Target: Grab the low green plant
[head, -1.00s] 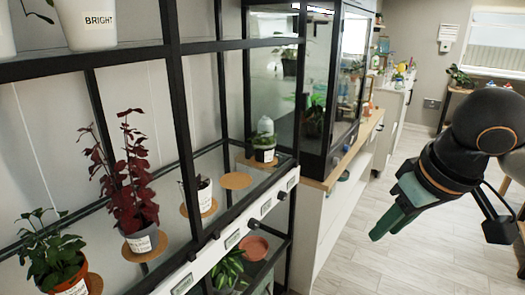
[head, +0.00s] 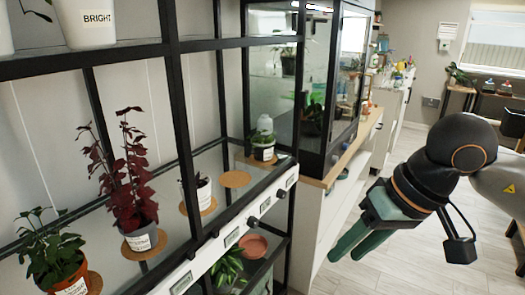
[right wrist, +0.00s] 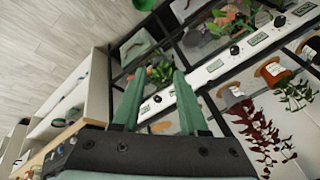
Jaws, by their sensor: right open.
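The low green plant (head: 228,265) is on the lower shelf of the black rack, under the white rail. In the head view the rail and shelf edge hide part of it. In the right wrist view a leafy green plant (right wrist: 160,72) shows beyond the fingers, between their tips. My right gripper (head: 345,256) is open and empty, with green fingers pointing down and left. It is in front of the cabinet, right of the rack and apart from the plant. My left gripper is not in view.
A terracotta saucer (head: 254,245) sits beside the low plant. The middle shelf holds a red-leaved plant (head: 128,190), an orange-potted green plant (head: 62,262) and an empty cork mat (head: 234,179). A black rack post stands right of the saucer. The floor at right is clear.

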